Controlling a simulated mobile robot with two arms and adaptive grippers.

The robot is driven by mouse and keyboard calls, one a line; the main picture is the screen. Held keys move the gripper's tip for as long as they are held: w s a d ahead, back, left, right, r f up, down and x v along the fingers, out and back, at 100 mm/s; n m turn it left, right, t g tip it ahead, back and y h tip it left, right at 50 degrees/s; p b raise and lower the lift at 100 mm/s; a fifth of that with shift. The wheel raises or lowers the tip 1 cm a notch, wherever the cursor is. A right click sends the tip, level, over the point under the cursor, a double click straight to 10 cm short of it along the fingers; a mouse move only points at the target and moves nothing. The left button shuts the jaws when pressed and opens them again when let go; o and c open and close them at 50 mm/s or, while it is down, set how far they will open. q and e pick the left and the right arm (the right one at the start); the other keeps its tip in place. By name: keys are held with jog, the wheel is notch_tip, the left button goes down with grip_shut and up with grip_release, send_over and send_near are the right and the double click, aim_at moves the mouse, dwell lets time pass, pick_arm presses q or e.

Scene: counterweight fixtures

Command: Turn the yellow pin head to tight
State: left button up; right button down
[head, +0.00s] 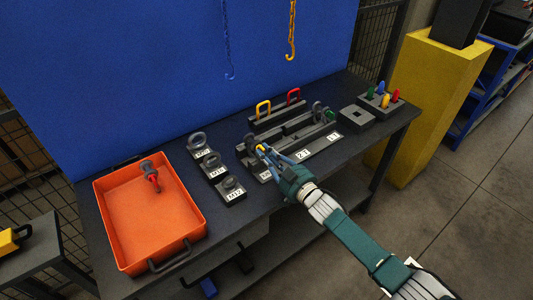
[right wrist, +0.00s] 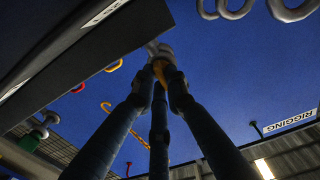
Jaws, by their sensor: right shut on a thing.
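The yellow pin head (head: 261,148) is at the left end of the dark grey fixture (head: 322,143) with white labels, beside a grey shackle. My right gripper (head: 267,152) comes in from the front right and is shut on the yellow pin head. In the right wrist view the fingers (right wrist: 160,75) close around the yellow pin head (right wrist: 160,68), with a grey metal part just behind it. The fingers hide much of the pin, so I cannot tell how far in it sits. My left gripper is not in view.
An orange tray (head: 118,223) with a grey and red shackle (head: 151,176) stands at left. Several labelled blocks with metal rings (head: 213,163) sit beside it. Yellow (head: 263,108) and red (head: 293,96) handles stand behind the fixture. A rack of coloured pins (head: 371,103) is at right.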

jog(key=c, duration=1.7)
grip_release()
jog(key=shift+c, duration=0.2)
jog(key=shift+s, duration=0.1)
jog(key=v, duration=1.2)
jog(key=shift+a, duration=0.1)
